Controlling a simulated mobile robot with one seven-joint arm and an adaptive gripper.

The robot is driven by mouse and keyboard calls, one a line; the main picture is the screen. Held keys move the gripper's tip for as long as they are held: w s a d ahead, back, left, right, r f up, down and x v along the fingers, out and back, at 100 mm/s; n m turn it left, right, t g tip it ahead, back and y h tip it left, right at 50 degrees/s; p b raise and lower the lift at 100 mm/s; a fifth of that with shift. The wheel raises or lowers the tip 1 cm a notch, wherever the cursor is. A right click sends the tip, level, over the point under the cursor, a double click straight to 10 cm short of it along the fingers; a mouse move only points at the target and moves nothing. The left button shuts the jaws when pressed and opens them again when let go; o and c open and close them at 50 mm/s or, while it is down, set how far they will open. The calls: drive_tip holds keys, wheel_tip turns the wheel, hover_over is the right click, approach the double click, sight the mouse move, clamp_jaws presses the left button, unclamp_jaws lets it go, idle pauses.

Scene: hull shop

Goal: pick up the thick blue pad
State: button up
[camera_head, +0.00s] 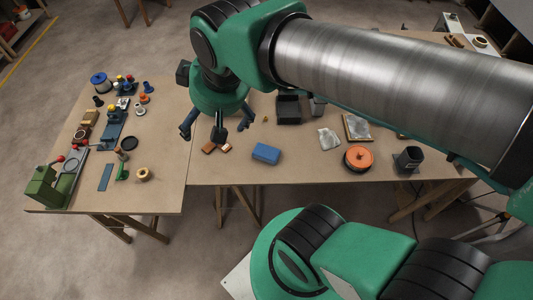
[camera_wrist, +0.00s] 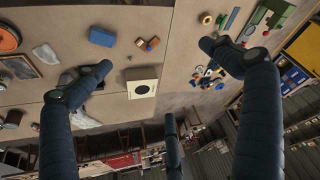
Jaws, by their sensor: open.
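The thick blue pad (camera_head: 266,153) lies flat on the right-hand table near its front edge, a plain blue block. In the wrist view the blue pad (camera_wrist: 102,37) shows at upper left, beyond the left finger. My gripper (camera_head: 217,130) hangs above the tables, to the left of the pad in the head view. Its three dark fingers are spread wide, also in the wrist view (camera_wrist: 156,60), with nothing between them. The gripper is apart from the pad.
Small brown blocks (camera_head: 209,148) lie left of the pad. The left table (camera_head: 160,185) holds a green machine (camera_head: 48,188) and several small parts. Bare tabletop surrounds the pad.

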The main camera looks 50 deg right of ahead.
drive_tip(key=w+d+f+n+g, duration=0.1)
drive_tip(key=w+d+f, duration=0.5)
drive_tip(key=n+g+p, duration=0.2)
drive_tip(key=n+g, duration=0.1)
drive_tip(key=g, duration=0.1)
hover_over(267, 149)
wheel_tip(267, 149, down, 28)
drive_tip(key=shift+d+r, duration=0.1)
drive_tip(key=shift+d, duration=0.05)
drive_tip(key=shift+f+b, duration=0.4)
drive_tip(key=shift+f, duration=3.85)
drive_tip(key=shift+f, duration=0.1)
